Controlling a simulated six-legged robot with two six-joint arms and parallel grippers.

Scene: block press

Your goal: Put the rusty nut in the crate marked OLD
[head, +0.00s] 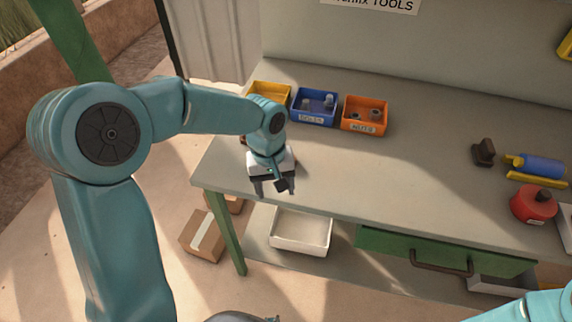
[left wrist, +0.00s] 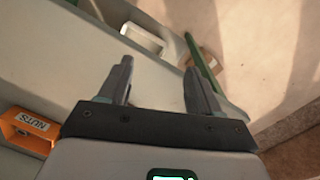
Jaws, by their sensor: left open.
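My left gripper (head: 275,189) is open and empty above the bench's front left edge, fingers pointing down. In the left wrist view its two fingers (left wrist: 158,75) stand apart with nothing between them. An orange bin (head: 364,127) labelled NUTS holds a few dark nuts (head: 375,114); I cannot tell whether one is rusty. It also shows in the left wrist view (left wrist: 22,132). A small brownish thing (head: 243,141) is partly hidden behind my left wrist. I see no readable OLD mark. My right gripper is out of view.
A blue bin (head: 314,120) with bolts and a yellow bin (head: 268,91) stand beside the orange one. A white tray (head: 301,246) sits on the lower shelf. A blue tool (head: 541,166) and a red can (head: 533,205) lie right. The bench middle (head: 400,175) is clear.

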